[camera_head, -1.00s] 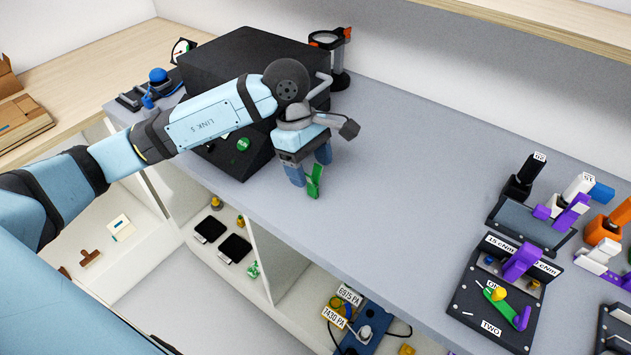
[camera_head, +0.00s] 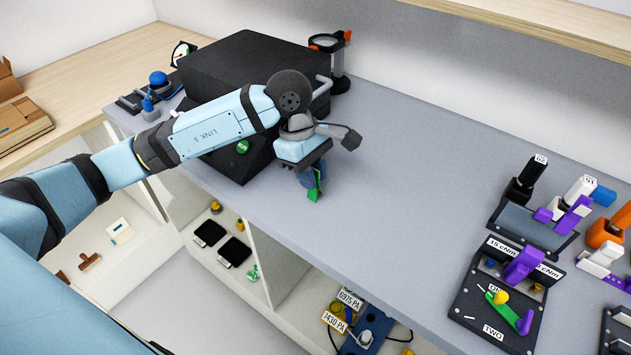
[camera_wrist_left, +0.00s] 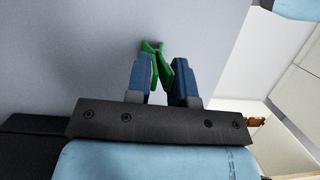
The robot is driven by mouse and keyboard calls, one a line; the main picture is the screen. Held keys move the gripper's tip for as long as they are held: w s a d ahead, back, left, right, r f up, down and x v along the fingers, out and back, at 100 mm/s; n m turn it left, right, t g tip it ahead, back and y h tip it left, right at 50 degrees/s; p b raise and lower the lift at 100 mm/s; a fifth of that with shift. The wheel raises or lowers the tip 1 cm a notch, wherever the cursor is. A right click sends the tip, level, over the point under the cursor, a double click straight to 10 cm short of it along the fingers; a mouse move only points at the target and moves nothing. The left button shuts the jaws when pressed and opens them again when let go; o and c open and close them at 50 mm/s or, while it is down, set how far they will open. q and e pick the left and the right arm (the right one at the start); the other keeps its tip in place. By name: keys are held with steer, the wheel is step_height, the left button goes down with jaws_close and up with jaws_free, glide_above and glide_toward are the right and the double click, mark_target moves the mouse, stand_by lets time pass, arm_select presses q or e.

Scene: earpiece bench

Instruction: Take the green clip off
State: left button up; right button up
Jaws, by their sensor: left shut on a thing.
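The green clip (camera_head: 314,194) is at my left gripper, over the bench's front edge area; it also shows in the left wrist view (camera_wrist_left: 148,47). My left gripper (camera_head: 315,182) points down with its blue fingers closed on the clip. In the left wrist view the fingers (camera_wrist_left: 161,68) lean close together, with green between and beyond their tips. The fingers hide part of the clip. I cannot tell whether the clip touches the bench top (camera_head: 410,190). My right gripper is not in view.
A black box-shaped machine (camera_head: 240,62) stands just behind my left arm. A magnifier stand (camera_head: 338,75) is behind it. A black fixture (camera_head: 470,300) with a green lever (camera_head: 506,309) and purple parts sits at the right. The bench middle is clear.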

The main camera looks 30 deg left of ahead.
arm_select(q)
steer(key=shift+r+p, duration=1.45)
steer(key=shift+r, duration=2)
